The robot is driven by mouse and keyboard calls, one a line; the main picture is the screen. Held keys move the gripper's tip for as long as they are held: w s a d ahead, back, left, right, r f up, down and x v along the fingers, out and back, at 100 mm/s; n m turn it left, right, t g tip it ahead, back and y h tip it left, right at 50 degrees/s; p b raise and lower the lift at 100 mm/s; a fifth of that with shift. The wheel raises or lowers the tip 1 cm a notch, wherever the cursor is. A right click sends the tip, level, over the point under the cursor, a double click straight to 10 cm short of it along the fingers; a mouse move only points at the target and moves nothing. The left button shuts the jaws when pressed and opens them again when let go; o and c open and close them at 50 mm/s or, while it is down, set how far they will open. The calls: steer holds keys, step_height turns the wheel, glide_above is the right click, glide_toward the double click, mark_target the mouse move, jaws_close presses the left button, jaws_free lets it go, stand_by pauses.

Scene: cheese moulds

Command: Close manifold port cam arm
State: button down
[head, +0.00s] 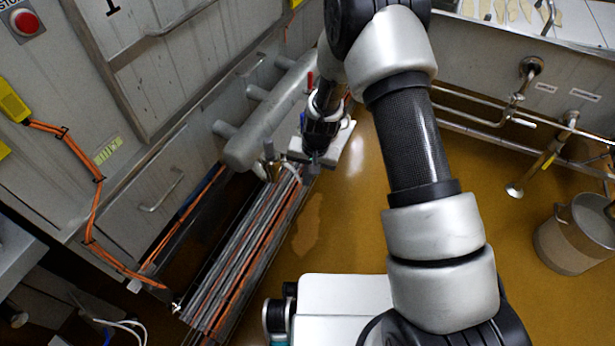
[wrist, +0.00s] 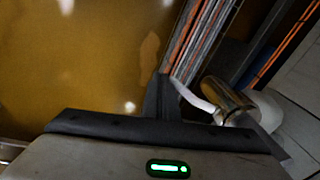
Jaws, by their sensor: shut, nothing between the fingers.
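The manifold (head: 262,125) is a thick grey pipe with short side stubs, running diagonally along the wall in the head view. A brass-coloured port fitting (head: 269,160) hangs below its near end. It also shows in the wrist view (wrist: 226,93). A pale, curved cam arm (wrist: 194,98) sticks out from the fitting toward my gripper. My gripper (head: 313,158) is just right of the fitting in the head view, shut and empty. In the wrist view its dark fingers (wrist: 161,97) are together beside the cam arm's free end; whether they touch it is unclear.
A tray of orange and grey cables (head: 245,255) runs below the manifold. A small red handle (head: 310,80) is near my wrist. A metal bucket (head: 575,238) stands at the right. The ochre floor (head: 335,235) between is clear.

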steer(key=shift+r, duration=0.15)
stand_by(0.3)
steer(key=d+r+n+t+h+p, duration=0.1)
steer(key=d+r+n+p, duration=0.2)
steer(key=d+r, duration=0.35)
steer(key=d+r+n+t+p, duration=0.1)
steer(key=d+r+n+p, duration=0.2)
steer(key=d, duration=0.7)
steer(key=s+a+r+n+t+y+p, duration=0.1)
steer(key=s+a+r+n+y+p, duration=0.1)
steer(key=s+a+r+n+y, duration=0.4)
steer(key=w+a+f+n+b, duration=0.3)
steer(key=w+a+f+b, duration=0.1)
steer(key=a+f, duration=0.6)
steer(key=shift+w+a+f+b, duration=0.2)
steer(key=shift+w+f+b, duration=0.1)
steer(key=shift+f+b, duration=0.5)
